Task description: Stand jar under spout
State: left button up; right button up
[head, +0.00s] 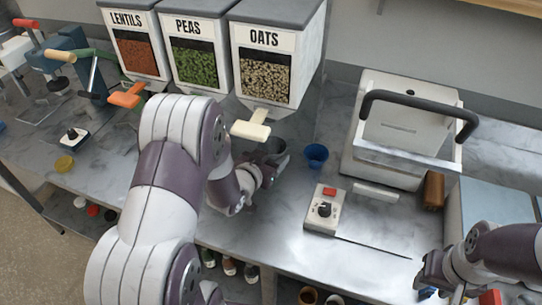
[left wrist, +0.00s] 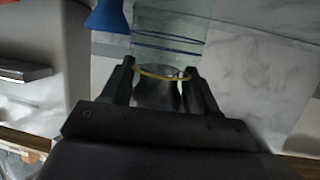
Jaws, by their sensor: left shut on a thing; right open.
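A clear glass jar (left wrist: 172,38) with blue lines shows in the left wrist view, between the fingers of my left gripper (left wrist: 160,82). A yellowish ring shows at the fingers. In the head view the jar (head: 277,147) is partly hidden; my left gripper (head: 262,172) is shut on it, just right of and below the cream spout lever (head: 250,130) of the OATS dispenser (head: 268,55). I cannot tell whether the jar touches the counter. PEAS (head: 196,45) and LENTILS (head: 138,42) dispensers stand to the left. My right gripper (head: 432,278) is open at the lower right.
A blue funnel (head: 316,153) stands right of the jar; it also shows in the left wrist view (left wrist: 107,17). A small box with a red button (head: 324,208) lies in front. A white machine with a black handle (head: 405,125) stands at the right, beside a brown cylinder (head: 434,190).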

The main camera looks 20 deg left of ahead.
pick_arm(q)
jog(key=shift+f, duration=0.15)
jog(key=o, duration=1.5)
jog(key=shift+r, duration=0.25)
jog(key=d+v, duration=0.1)
jog(key=v, duration=1.1)
jog(key=s+d+f+g, duration=0.1)
jog(key=s+d+g, duration=0.1)
jog(key=s+g, duration=0.2)
jog(key=s+d+f+g+y, duration=0.1)
jog(key=s+d+g, duration=0.2)
jog(key=g, duration=0.5)
jog(key=shift+s+f+n+g, duration=0.3)
jog(key=shift+s+f+n, duration=0.1)
jog(key=shift+d, duration=0.1)
